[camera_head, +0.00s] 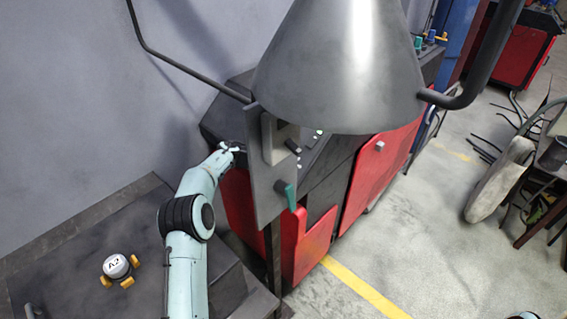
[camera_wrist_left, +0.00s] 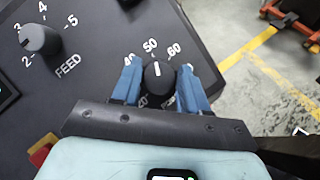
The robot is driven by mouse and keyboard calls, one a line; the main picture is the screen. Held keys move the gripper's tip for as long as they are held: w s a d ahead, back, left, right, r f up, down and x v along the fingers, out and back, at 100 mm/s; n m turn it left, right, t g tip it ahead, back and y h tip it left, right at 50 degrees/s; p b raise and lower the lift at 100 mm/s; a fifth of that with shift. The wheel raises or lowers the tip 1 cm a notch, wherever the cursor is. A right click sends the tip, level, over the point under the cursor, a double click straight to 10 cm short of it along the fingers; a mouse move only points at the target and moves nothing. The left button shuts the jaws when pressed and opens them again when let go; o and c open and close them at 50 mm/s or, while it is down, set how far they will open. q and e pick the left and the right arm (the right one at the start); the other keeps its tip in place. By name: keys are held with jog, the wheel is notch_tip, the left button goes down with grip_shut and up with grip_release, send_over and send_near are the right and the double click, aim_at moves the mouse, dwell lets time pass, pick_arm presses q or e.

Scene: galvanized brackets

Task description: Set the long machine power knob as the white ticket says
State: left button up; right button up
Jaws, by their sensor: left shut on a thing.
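The black power knob (camera_wrist_left: 158,82) stands on a dark panel in the left wrist view, with a white pointer line. Its scale shows 40, 50 and 60, and its name is mostly hidden. The pointer faces up between 50 and 60, a little closer to 50. My left gripper (camera_wrist_left: 159,66) is shut on this knob, one blue finger on each side. In the head view my left gripper (camera_head: 237,148) is at the dark top of the long red and black machine (camera_head: 255,190). I cannot make out a white ticket. My right gripper is not in view.
A grey FEED knob (camera_wrist_left: 40,40) stands left of the power knob. A white round thing marked A2 (camera_head: 116,266) stands on the dark bench.

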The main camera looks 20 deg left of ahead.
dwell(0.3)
pick_arm(q)
jog(key=o, duration=1.1)
jog(key=shift+d, duration=0.1)
jog(key=shift+c, duration=0.2)
jog(key=shift+s+a+r, duration=0.1)
jog(key=shift+s+a, duration=0.1)
jog(key=shift+a, duration=0.15)
jog(key=b+v, duration=0.2)
jog(key=v, duration=1)
jog(key=shift+s+r, duration=0.15)
jog(key=shift+r, duration=0.05)
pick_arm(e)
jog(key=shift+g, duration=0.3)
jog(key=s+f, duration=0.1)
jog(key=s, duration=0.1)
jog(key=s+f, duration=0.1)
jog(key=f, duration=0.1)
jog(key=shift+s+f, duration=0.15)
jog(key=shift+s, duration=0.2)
pick_arm(q)
jog(key=shift+a, duration=0.1)
